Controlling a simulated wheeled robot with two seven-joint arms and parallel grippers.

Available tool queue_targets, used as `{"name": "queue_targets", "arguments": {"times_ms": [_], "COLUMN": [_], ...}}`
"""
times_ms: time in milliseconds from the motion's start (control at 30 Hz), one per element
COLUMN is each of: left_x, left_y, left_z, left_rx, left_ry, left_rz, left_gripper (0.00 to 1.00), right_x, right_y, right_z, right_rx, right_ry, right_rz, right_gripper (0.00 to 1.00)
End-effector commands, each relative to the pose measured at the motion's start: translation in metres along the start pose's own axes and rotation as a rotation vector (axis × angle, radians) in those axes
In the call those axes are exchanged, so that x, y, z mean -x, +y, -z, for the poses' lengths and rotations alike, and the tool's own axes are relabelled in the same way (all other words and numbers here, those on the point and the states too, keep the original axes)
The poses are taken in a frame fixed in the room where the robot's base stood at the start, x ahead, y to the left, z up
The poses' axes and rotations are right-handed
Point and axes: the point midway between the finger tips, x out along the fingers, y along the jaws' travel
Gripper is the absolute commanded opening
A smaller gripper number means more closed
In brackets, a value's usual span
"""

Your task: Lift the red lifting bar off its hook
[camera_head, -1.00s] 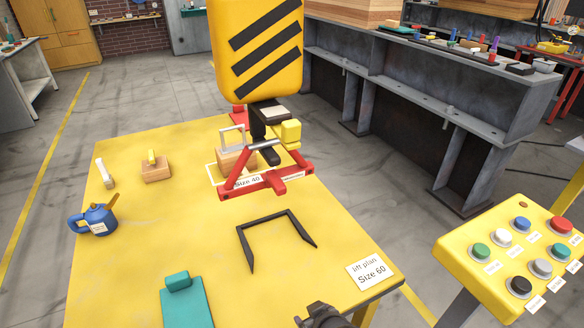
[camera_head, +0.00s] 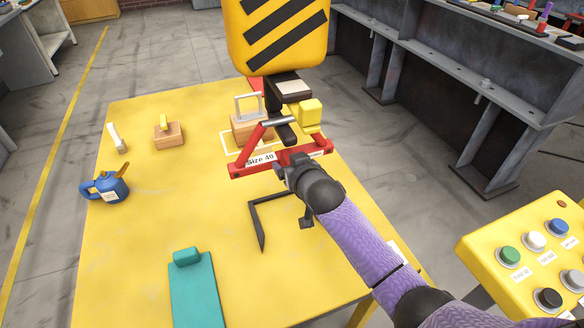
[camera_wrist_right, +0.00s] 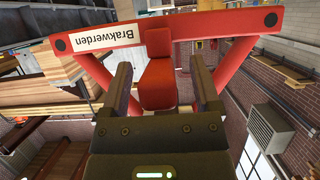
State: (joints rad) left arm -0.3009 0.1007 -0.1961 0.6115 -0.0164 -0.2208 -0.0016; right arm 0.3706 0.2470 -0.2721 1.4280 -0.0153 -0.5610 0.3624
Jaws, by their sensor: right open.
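The red lifting bar (camera_head: 247,169), labelled "Size 40", hangs level by its two slanted arms from the dark hook (camera_head: 285,130) under the yellow striped block (camera_head: 277,40). My right gripper (camera_head: 286,174) is at the bar's front middle and hides part of it in the head view. In the right wrist view, the open fingers of my right gripper (camera_wrist_right: 163,90) stand on either side of the bar's red middle grip (camera_wrist_right: 158,75), with a gap visible on each side. The red bar (camera_wrist_right: 200,25) spans the top of that view. My left gripper is not in view.
The yellow table (camera_head: 140,235) holds a wooden block with a metal handle (camera_head: 249,125), a blue oil can (camera_head: 106,187), a teal tool (camera_head: 194,290) and a black bracket (camera_head: 257,225), partly hidden by my arm. A yellow button panel (camera_head: 530,255) stands at the right.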

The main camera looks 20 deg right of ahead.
Motion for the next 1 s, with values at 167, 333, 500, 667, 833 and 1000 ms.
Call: {"name": "queue_targets", "arguments": {"times_ms": [167,333,500,667,833,1000], "left_x": [0.0,0.0001,0.0001,0.0,-0.0001,0.002], "left_y": [0.0022,0.0055,0.0089,0.0099,0.0093,0.0057], "left_z": [0.0031,0.0047,0.0054,0.005,0.0039,0.003], "left_rx": [0.001,0.003,0.005,0.005,0.005,0.003], "left_ry": [0.008,0.011,0.012,0.01,0.008,0.006], "left_rz": [-0.003,-0.009,-0.014,-0.016,-0.015,-0.009], "left_gripper": [0.59,0.59,0.59,0.59,0.59,0.59], "right_x": [-0.0018,-0.0015,-0.0014,-0.0014,-0.0014,-0.0005], "right_y": [-0.0001,0.0,0.0,0.0001,0.0001,0.0], "right_z": [0.0008,0.0007,0.0005,0.0004,0.0004,0.0034], "right_rx": [0.0,0.0,0.0,0.0,0.0,0.0], "right_ry": [0.001,0.0,0.0,0.0,0.0,0.003], "right_rz": [0.0,0.0,0.0,0.0,0.0,0.0], "right_gripper": [0.79,0.58,0.22,0.0,0.0,0.0]}}
